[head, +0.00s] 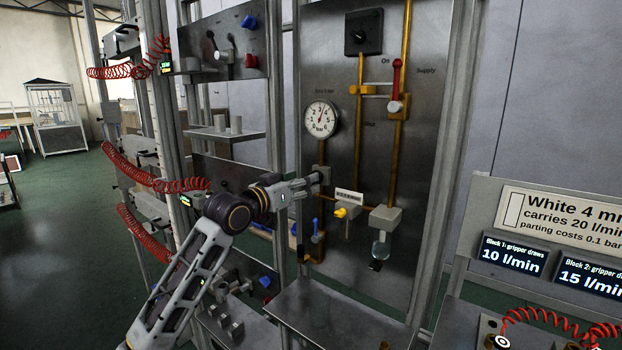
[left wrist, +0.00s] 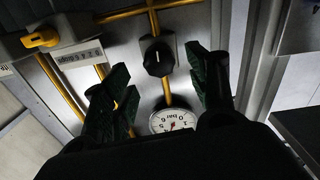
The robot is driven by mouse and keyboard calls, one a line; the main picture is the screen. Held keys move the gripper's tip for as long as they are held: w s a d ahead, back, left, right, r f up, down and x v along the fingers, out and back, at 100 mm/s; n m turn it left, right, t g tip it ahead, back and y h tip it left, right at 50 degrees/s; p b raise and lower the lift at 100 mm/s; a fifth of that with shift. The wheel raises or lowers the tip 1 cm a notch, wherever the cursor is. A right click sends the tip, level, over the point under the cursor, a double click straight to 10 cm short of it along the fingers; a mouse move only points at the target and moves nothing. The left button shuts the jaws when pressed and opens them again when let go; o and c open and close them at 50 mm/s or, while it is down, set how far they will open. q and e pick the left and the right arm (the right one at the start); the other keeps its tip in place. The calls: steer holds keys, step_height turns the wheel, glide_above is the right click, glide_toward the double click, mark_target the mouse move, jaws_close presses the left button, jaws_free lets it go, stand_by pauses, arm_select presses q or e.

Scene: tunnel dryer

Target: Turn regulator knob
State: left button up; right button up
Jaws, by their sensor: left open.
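The black regulator knob (left wrist: 158,58) shows in the left wrist view on a grey body, with a pale line on its face. In the head view it is hidden by my gripper. My left gripper (head: 318,178) reaches the steel panel below the round gauge (head: 321,119). In the wrist view, the dark green fingers of the left gripper (left wrist: 158,75) are open, one on each side of the knob. Gaps show between the fingers and the knob, and I cannot see contact. The gauge (left wrist: 173,121) also shows below the knob there. My right gripper is not in view.
A yellow-handled valve (head: 347,212) and a grey filter unit (head: 384,219) sit right of the gripper. Above are a red-handled valve (head: 396,80) and a black rotary switch (head: 363,32). A metal shelf (head: 340,318) juts out below. Red coiled hoses (head: 150,180) hang left.

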arm_select(q)
steer(key=x, duration=0.4)
steer(key=shift+w+d+p, duration=0.15)
steer(key=shift+d+p, duration=0.05)
steer(key=shift+p, duration=0.1)
steer(key=c, duration=0.9)
steer(key=shift+c, duration=0.5)
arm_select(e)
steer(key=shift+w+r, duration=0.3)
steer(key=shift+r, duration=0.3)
